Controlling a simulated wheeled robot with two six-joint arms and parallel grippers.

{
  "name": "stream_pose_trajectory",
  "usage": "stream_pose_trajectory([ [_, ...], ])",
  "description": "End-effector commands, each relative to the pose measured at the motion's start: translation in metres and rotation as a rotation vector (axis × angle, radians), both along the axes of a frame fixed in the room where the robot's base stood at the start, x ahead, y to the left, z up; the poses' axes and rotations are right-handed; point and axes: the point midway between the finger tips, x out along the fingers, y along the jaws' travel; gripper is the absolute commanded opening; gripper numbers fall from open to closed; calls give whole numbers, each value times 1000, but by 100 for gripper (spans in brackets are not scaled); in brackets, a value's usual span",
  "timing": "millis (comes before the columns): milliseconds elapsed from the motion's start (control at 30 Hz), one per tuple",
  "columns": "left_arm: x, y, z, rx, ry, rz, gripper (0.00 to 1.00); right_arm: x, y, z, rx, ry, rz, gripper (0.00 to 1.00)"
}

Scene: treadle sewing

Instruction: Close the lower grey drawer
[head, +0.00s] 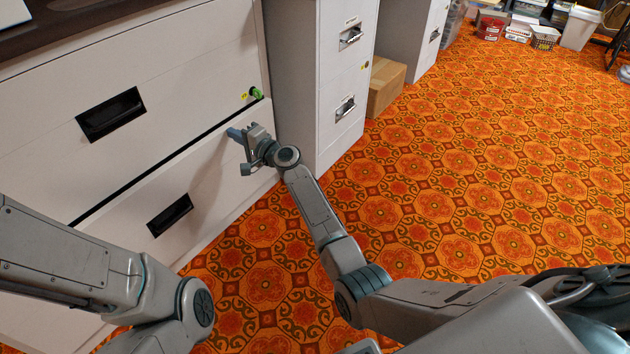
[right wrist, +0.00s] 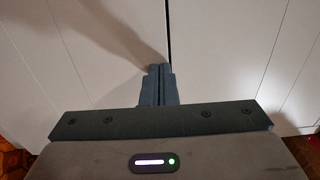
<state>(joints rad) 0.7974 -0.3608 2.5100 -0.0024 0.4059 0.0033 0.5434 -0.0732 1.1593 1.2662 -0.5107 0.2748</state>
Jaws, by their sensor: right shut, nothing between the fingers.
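The lower grey drawer (head: 215,175) is in the pale cabinet at the left of the head view, with a black recessed handle (head: 170,215). A dark gap runs along its top edge, so it looks slightly out; how far I cannot tell. My right gripper (head: 234,134) is shut and empty, its fingertips at the upper right part of the drawer front. In the right wrist view the shut fingers (right wrist: 161,70) point at the pale front beside a dark seam; whether they touch it is unclear. My left arm shows at lower left, its gripper out of frame.
The upper drawer (head: 150,85) has a black handle (head: 110,114), and a green key-like item (head: 257,93) sits at its right. Another filing cabinet (head: 315,80) and a cardboard box (head: 386,86) stand to the right. The patterned orange carpet (head: 480,180) is largely clear.

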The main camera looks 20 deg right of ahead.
Motion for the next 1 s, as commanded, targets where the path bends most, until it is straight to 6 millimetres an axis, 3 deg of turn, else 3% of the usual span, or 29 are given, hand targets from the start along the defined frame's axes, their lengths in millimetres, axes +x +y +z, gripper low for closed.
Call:
stream_pose_trajectory([
  [400, 4, 0, -17, 6, 25, -6, 79, 24, 14, -1, 1, 0, -1, 0],
  [1000, 5, -1, -19, 8, 30, -7, 79, 31, 17, 5, 3, -7, -5, 0],
])
